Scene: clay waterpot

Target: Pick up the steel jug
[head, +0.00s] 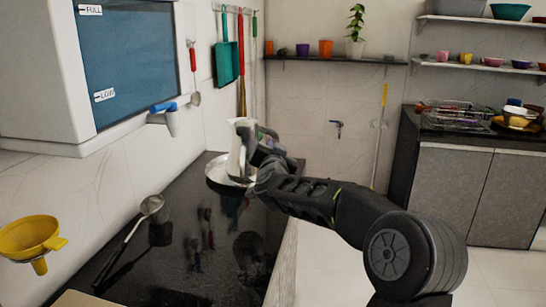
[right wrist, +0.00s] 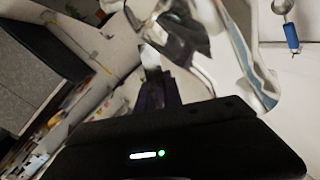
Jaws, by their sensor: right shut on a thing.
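The pale, shiny steel jug (head: 236,160) stands upright at the far end of the black counter, over a round steel plate (head: 214,174). My right gripper (head: 252,138) reaches it from the right and is shut on its right side, where the handle would be. The gripper covers that side, so the exact grip is hidden. I cannot tell whether the jug's base touches the plate. In the right wrist view the jug (right wrist: 238,50) shows close up as a blurred, shiny shape past the fingers. My left gripper is not in view.
A long-handled ladle (head: 128,235) lies on the black counter (head: 185,270). A yellow funnel (head: 28,237) is at the left. A water filter (head: 130,55) with a blue tap (head: 163,107) overhangs the counter's left side. Utensils hang behind the jug, including a green dustpan (head: 227,62).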

